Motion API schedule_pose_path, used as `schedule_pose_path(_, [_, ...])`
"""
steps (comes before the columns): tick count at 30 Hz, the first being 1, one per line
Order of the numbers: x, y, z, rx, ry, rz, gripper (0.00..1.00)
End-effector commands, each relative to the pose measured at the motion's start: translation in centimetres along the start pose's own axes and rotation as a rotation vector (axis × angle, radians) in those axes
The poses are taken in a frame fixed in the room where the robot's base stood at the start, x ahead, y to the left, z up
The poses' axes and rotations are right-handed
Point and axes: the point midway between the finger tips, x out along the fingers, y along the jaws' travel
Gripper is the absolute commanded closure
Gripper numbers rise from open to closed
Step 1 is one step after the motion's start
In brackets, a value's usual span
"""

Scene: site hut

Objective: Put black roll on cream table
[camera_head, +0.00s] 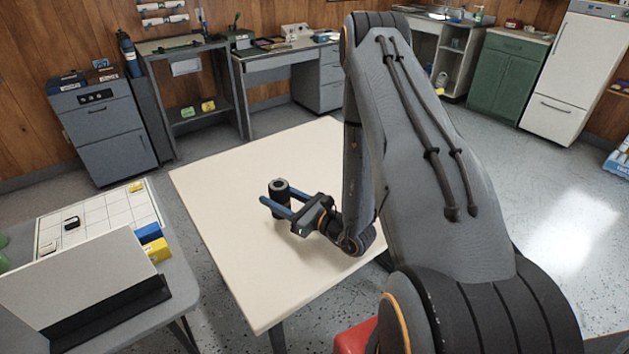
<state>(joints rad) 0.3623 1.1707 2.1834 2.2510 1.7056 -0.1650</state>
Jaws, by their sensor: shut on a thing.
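The black roll (281,186) is a short dark cylinder with a grey hollow top, standing upright between the blue fingers of my gripper (271,194). My gripper is shut on it. The cream table (225,190) is the large pale top in the middle of the view, and the roll and gripper are over its centre. A faint shadow lies below the gripper. I cannot tell whether the roll's base touches the table, since the gripper hides part of it.
A grey desk (177,275) at the left holds a white board, a blue box (149,232) and a yellow box (157,250). Grey cabinets and desks line the back wall. A red object (355,338) is low at the front. The cream tabletop is otherwise clear.

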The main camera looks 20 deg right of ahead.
Motion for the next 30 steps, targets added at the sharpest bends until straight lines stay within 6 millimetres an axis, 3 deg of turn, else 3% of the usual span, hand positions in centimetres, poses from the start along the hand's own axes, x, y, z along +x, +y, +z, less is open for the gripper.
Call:
schedule_pose_path(3, [1.6,-2.9,-0.8,-0.006,-0.005,-0.015,0.81])
schedule_pose_path(9, [3.8,-6.8,-0.8,-0.006,-0.004,-0.035,0.81])
schedule_pose_path(21, [7.5,-12.6,0.2,-0.006,-0.005,-0.079,0.81])
schedule_pose_path(30, [9.2,-16.2,1.6,-0.006,-0.005,-0.132,0.81])
